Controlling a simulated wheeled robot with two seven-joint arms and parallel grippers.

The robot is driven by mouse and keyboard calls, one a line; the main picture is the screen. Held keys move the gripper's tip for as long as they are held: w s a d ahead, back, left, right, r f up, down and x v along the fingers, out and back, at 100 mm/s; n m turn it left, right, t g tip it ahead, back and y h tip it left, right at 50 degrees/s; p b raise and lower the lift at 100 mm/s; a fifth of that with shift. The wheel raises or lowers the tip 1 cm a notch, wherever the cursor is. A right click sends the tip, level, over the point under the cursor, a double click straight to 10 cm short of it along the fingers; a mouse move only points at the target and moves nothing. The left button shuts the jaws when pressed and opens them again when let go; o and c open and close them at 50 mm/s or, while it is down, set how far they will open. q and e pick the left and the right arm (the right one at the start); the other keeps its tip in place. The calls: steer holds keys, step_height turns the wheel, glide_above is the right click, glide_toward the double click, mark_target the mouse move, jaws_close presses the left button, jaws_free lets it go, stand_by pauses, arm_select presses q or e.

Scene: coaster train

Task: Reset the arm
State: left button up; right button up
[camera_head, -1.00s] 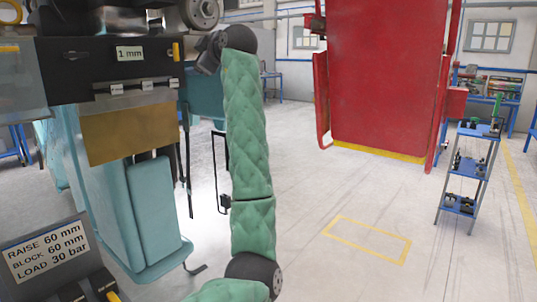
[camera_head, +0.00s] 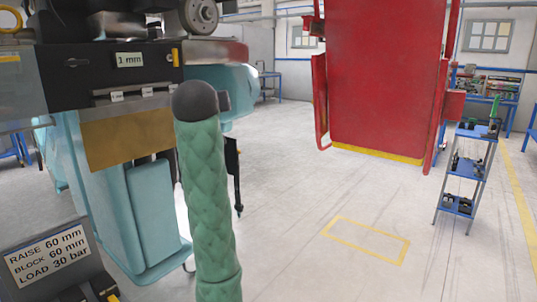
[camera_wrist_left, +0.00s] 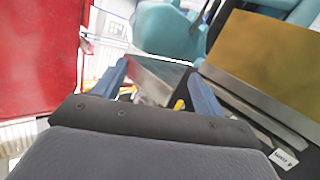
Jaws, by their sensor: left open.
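My left gripper (camera_wrist_left: 160,88) shows in the left wrist view, its two blue fingers spread apart. A blurred grey metal surface shows between and beyond the fingers; I cannot tell whether anything touches them. In the head view my green-sleeved arm (camera_head: 207,200) rises from the bottom edge to a black rounded joint (camera_head: 195,100) in front of the teal machine (camera_head: 158,205). The gripper itself cannot be made out in the head view. My right gripper is in neither view.
The machine's brass plate (camera_head: 125,138) and black "1 mm" panel (camera_head: 85,75) stand close on the left. A load sign (camera_head: 47,252) is at the lower left. A large red panel (camera_head: 385,75) and a blue shelf cart (camera_head: 468,175) stand right. The floor between is clear.

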arm_select(q)
steer(key=s+d+f+m+g+h+p, duration=0.15)
steer(key=s+f, duration=0.45)
steer(key=f, duration=0.6)
steer(key=s+f+m+g+h+p, duration=0.1)
steer(key=s+f+m+g+p, duration=0.1)
steer(key=s+f, duration=0.65)
steer(key=s+d+f+m+g+h+p, duration=0.15)
steer(key=s+f, duration=0.25)
steer(key=f, duration=1)
steer(key=s+a+f+g+p, duration=0.1)
steer(key=s+f+g, duration=0.3)
steer(key=s+f, duration=0.8)
steer(key=s+a+f+g+y+p, duration=0.1)
steer(key=s+f+g+p, duration=0.2)
steer(key=s+f, duration=0.9)
steer(key=s+g, duration=0.1)
steer(key=s, duration=0.6)
steer(key=shift+s+f, duration=0.3)
steer(key=shift+s, duration=0.1)
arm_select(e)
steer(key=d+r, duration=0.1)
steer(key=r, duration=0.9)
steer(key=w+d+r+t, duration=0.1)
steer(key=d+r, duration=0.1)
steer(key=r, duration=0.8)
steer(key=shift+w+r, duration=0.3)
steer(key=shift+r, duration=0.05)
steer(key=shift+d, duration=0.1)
